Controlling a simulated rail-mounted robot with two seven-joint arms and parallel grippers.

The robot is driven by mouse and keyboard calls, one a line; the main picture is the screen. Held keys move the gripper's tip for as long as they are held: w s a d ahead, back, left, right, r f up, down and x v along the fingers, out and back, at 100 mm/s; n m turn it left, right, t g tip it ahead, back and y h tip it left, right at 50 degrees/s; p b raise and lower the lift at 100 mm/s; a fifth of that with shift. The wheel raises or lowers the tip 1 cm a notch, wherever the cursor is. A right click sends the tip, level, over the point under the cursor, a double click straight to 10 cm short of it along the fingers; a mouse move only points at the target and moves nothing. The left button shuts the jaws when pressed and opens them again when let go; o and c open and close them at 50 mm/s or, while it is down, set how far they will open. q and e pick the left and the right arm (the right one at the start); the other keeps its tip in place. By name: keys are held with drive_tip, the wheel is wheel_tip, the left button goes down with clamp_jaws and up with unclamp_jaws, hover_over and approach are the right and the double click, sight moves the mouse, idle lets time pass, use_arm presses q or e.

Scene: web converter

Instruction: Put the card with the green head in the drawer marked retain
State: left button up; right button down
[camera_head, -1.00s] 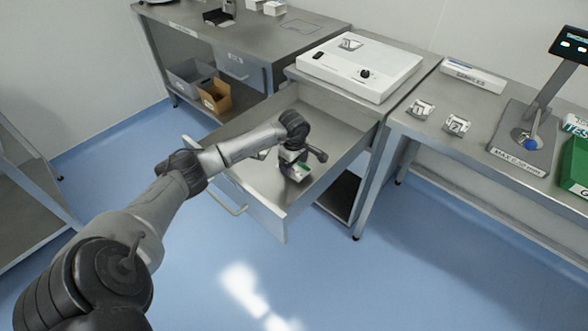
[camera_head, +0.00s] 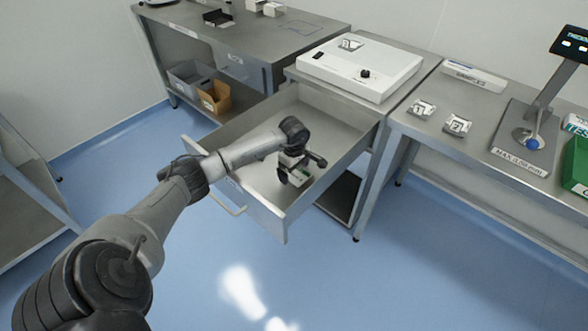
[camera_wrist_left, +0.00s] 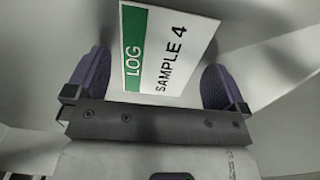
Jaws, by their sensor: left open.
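The card with the green head (camera_wrist_left: 168,52) reads LOG and SAMPLE 4 in the left wrist view. It lies between the spread fingers of my left gripper (camera_wrist_left: 158,82), with a gap to the finger on each side. In the head view my left gripper (camera_head: 291,180) is open, low inside the pulled-out drawer (camera_head: 262,203), and the card shows only as a small pale and green patch by the fingers. I cannot tell whether the card rests on the drawer floor. The drawer's marking cannot be read. My right gripper is out of view.
A white light box (camera_head: 360,66) stands on the bench above the drawer. Cards numbered 1 (camera_head: 421,109) and 2 (camera_head: 457,125) stand on the right bench by a stand (camera_head: 528,135). Grey and brown bins (camera_head: 215,98) sit on the left shelf. The drawer walls surround my gripper.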

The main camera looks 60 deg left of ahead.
sight(295, 173)
use_arm(q)
drive_tip(key=shift+r, duration=0.1)
drive_tip(key=shift+r, duration=0.3)
wheel_tip(295, 173, up, 12)
drive_tip(key=p, duration=0.3)
drive_tip(key=shift+f, duration=0.2)
drive_tip(key=shift+d, duration=0.1)
